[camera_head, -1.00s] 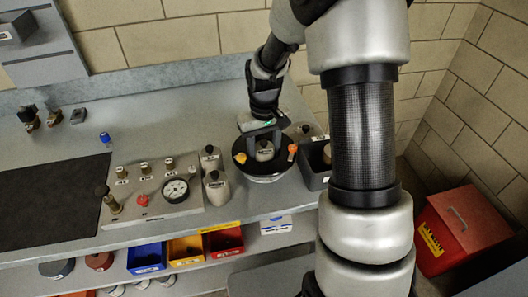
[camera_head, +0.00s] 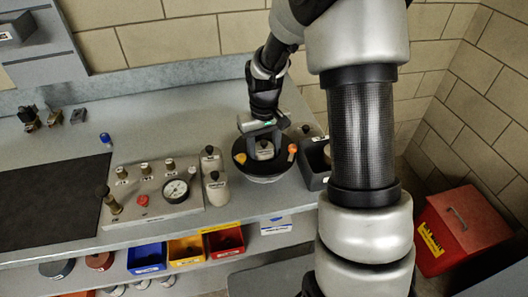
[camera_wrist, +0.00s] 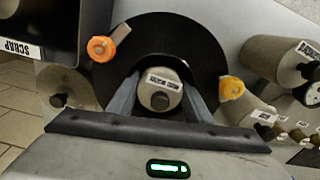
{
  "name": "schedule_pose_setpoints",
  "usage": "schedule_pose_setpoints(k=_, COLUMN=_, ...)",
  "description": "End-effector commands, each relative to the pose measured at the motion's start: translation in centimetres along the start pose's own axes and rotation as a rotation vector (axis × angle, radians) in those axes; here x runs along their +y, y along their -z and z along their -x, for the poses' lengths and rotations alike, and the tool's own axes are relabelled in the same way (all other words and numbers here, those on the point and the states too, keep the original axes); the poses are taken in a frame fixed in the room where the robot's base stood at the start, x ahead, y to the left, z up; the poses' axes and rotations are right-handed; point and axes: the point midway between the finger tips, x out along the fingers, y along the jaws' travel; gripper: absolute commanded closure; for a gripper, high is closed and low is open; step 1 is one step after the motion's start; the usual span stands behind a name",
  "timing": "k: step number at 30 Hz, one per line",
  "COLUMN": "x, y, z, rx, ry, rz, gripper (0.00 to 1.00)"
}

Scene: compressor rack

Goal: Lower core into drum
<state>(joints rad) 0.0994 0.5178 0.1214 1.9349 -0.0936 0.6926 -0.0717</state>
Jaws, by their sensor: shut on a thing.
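The drum (camera_head: 268,172) stands on the bench beneath my gripper, with a black round top that also shows in the wrist view (camera_wrist: 210,48). A yellow knob (camera_wrist: 231,87) and an orange knob (camera_wrist: 101,48) sit at opposite sides of its rim. The core (camera_wrist: 160,82), a grey-beige labelled cylinder with a dark round knob on its end, is between my fingers over the middle of the drum top; it also shows in the head view (camera_head: 264,152). My gripper (camera_wrist: 163,90) is shut on the core. How deep the core sits in the drum is hidden.
A dark box marked SCRAP (camera_wrist: 62,22) stands close beside the drum. Labelled grey canisters (camera_head: 216,190) and a gauge panel (camera_head: 153,202) stand to its left. Coloured bins (camera_head: 186,250) sit on a shelf below. A dark mat (camera_head: 45,205) lies clear at far left.

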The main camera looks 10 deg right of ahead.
Motion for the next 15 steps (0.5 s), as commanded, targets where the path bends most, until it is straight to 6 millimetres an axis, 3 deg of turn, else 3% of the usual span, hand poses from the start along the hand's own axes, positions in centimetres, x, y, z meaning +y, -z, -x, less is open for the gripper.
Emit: schedule_pose_setpoints(k=15, x=0.0, y=0.0, z=0.52, rx=0.0, ry=0.0, rz=0.0, gripper=0.85)
